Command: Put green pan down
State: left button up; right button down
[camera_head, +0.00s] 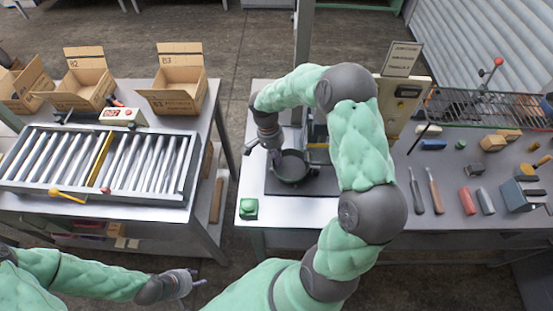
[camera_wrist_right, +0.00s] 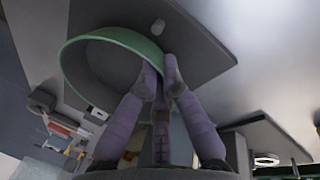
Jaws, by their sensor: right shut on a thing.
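The green pan (camera_head: 291,168) has a dark inside in the head view. In the right wrist view its green rim and grey inside show clearly (camera_wrist_right: 105,68). It is at the dark flat plate (camera_head: 312,184) on the right-hand table; I cannot tell whether it touches the plate.
Tools and blocks lie to the right, near a wire rack (camera_head: 480,106). A roller conveyor (camera_head: 100,160) and open cardboard boxes (camera_head: 180,82) are at left.

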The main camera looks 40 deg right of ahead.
jog(key=shift+f, duration=0.6)
jog(key=c, duration=1.4)
grip_release()
jog(key=shift+f, duration=0.15)
jog(key=shift+r, duration=0.25)
jog(key=p+v, duration=0.1)
jog(key=v, duration=1.1)
